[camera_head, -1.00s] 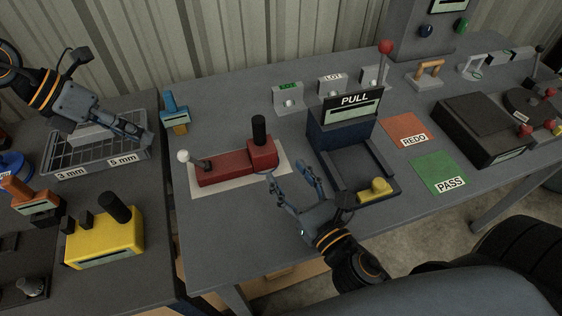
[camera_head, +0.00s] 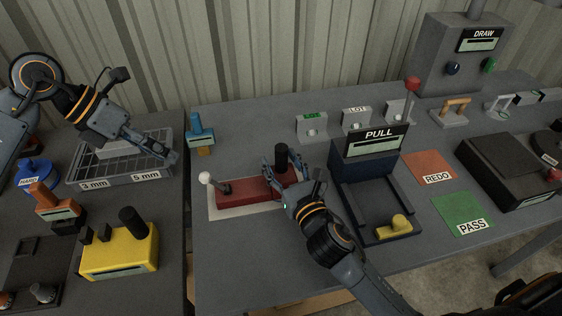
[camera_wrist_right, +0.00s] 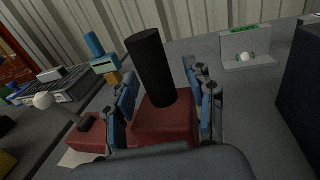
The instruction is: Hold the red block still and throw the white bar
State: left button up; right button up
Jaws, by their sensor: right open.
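The red block (camera_head: 240,190) lies on a white plate (camera_head: 228,212) on the middle table, with a black upright post (camera_head: 281,156) on its raised right end. A short lever with a white ball tip (camera_head: 205,177) leans up at its left end; it also shows in the right wrist view (camera_wrist_right: 43,101). My right gripper (camera_head: 293,172) is open, its fingers on either side of the block's raised end and post. In the right wrist view a gap shows beside the post; contact with the block is unclear. My left gripper (camera_head: 165,150) is over the wire tray; its jaw gap is unclear.
The wire tray (camera_head: 125,177) and a yellow block (camera_head: 120,255) are on the left table, across a gap. A blue-handled tool (camera_head: 200,130) stands behind the red block. The PULL fixture (camera_head: 375,190) is close on the right.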

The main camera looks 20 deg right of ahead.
aim_at(203, 174)
jog(key=shift+c, duration=0.4)
grip_shut()
jog(key=c, duration=0.7)
grip_release()
grip_shut()
pick_arm(q)
jog(key=shift+o, duration=1)
jog(key=d+f+m, duration=0.2)
jog(key=f+m, duration=0.1)
jog(key=d+f+m+y, duration=0.1)
jog(key=d+f+m, duration=0.2)
jog(key=f+m, duration=0.1)
jog(key=d+f+m+y, duration=0.1)
jog(key=d+f+m, duration=0.1)
jog(key=f+m, duration=0.2)
jog(key=shift+s+d+t, duration=0.25)
jog(key=shift+d+t, duration=0.05)
jog(key=shift+d, duration=0.05)
